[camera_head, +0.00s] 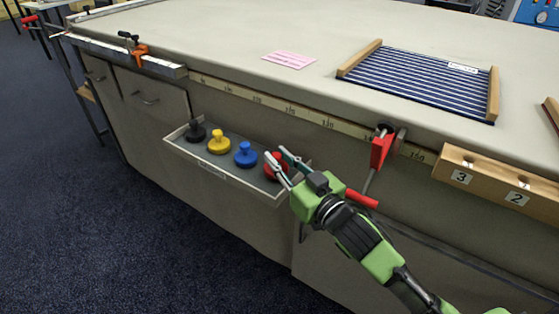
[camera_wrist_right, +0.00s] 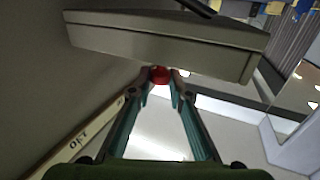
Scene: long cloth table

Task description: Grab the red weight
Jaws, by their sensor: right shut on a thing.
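The red weight (camera_head: 270,168) sits at the right end of an open drawer tray (camera_head: 235,182) in the table's front. My right gripper (camera_head: 277,162) reaches in from the lower right with its fingers around the weight and partly hides it. The right wrist view shows the red weight (camera_wrist_right: 160,74) between the two fingertips of my right gripper (camera_wrist_right: 160,84), which is shut on it. The tray's underside or wall (camera_wrist_right: 165,42) is close beside the fingertips. My left gripper is not in view.
A blue weight (camera_head: 245,155), a yellow weight (camera_head: 219,143) and a black weight (camera_head: 195,132) stand in the same tray. A red-handled clamp (camera_head: 380,152) hangs on the table edge close to my right gripper. A numbered wooden block (camera_head: 490,183) is further right.

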